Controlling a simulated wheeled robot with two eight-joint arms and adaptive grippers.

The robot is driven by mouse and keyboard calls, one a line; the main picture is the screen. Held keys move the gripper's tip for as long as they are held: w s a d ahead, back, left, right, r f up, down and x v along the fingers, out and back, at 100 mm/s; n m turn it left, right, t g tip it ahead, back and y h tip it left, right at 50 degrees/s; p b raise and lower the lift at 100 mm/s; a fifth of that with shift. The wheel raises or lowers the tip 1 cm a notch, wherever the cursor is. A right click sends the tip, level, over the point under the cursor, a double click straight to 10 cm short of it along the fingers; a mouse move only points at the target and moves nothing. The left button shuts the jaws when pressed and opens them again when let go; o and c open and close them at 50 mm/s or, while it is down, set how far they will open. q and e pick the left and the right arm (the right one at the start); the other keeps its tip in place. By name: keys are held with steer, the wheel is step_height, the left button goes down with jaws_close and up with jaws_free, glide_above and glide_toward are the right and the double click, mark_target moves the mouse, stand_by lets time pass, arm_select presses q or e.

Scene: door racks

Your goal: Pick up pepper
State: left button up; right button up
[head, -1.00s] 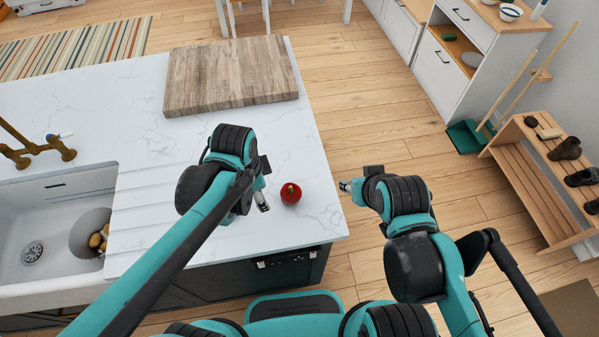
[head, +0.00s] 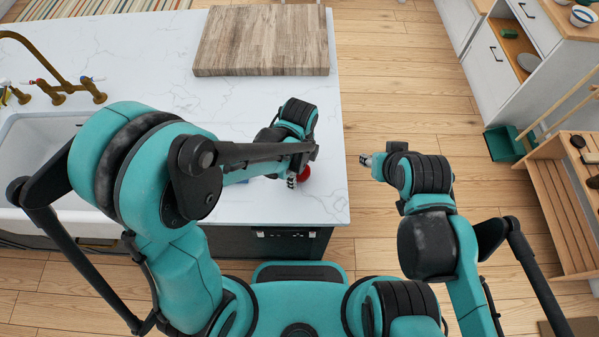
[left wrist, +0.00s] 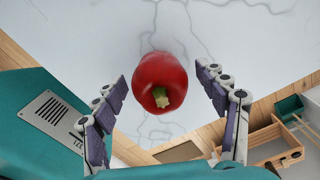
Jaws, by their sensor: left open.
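The pepper (left wrist: 160,78) is red with a green stem and stands on the white marble counter (head: 150,60). In the head view the pepper (head: 304,173) is mostly hidden behind my left gripper (head: 293,178), at the counter's right end. In the left wrist view my left gripper (left wrist: 165,92) is open, with a finger on each side of the pepper and visible gaps to it. The fingers do not appear to touch it. My right gripper (head: 367,160) is off the counter's right edge, over the floor; its finger opening is too small to judge.
A wooden cutting board (head: 262,40) lies at the back of the counter. A white sink (head: 35,150) with a brass faucet (head: 60,85) is at the left. A wooden rack (head: 560,200) and a green dustpan (head: 503,143) stand on the right. The floor between is clear.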

arm_select(q)
steer(key=shift+f, duration=0.1)
steer(key=shift+c, duration=0.4)
steer(key=c, duration=1.2)
